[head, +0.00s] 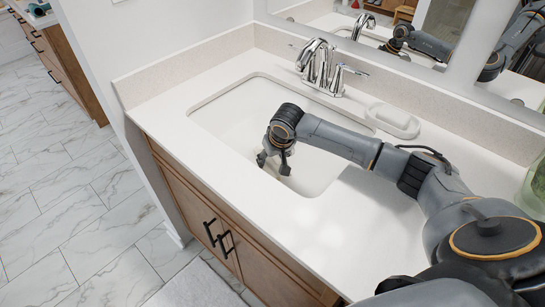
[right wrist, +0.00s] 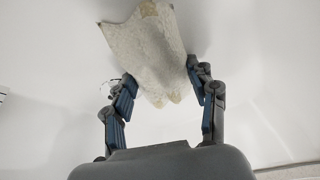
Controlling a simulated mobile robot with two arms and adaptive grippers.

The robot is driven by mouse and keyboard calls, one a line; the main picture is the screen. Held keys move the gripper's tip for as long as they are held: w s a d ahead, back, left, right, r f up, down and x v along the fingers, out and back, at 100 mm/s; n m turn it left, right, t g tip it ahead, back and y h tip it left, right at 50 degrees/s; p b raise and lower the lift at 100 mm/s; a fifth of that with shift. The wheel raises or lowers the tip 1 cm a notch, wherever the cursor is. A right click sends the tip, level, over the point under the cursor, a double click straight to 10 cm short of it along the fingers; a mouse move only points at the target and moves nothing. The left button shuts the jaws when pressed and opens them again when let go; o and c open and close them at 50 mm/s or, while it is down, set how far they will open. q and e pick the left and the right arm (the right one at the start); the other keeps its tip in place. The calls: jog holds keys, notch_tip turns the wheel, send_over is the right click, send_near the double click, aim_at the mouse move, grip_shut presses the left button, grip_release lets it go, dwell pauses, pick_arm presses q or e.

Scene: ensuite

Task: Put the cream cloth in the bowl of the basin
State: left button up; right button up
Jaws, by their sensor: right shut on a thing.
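The basin (head: 330,178) is a white rectangular bowl sunk in a pale counter. My right gripper (head: 274,164) reaches down into the bowl from the right, its fingers pointing downward. In the right wrist view the cream cloth (right wrist: 145,45) lies between the two fingers of the right gripper (right wrist: 163,86). The fingers are shut on its near end, and the rest spreads away over a smooth white surface. The cloth cannot be made out in the head view, where the gripper hides the spot. My left gripper is out of view.
A chrome faucet (head: 318,64) stands behind the basin. A green glass object (head: 533,190) is at the right edge. The mirror (head: 460,28) runs along the back. The left counter is clear.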

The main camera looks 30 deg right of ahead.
jog(key=o, duration=0.9)
jog(key=shift+s+f, duration=0.1)
jog(key=shift+f, duration=0.05)
jog(key=shift+o, duration=1)
jog(key=shift+f, duration=0.1)
jog(key=shift+r, duration=0.5)
jog(key=v, duration=1.1)
jog(key=shift+r+p, duration=0.35)
jog(key=shift+p, duration=0.1)
jog(key=shift+s, duration=0.1)
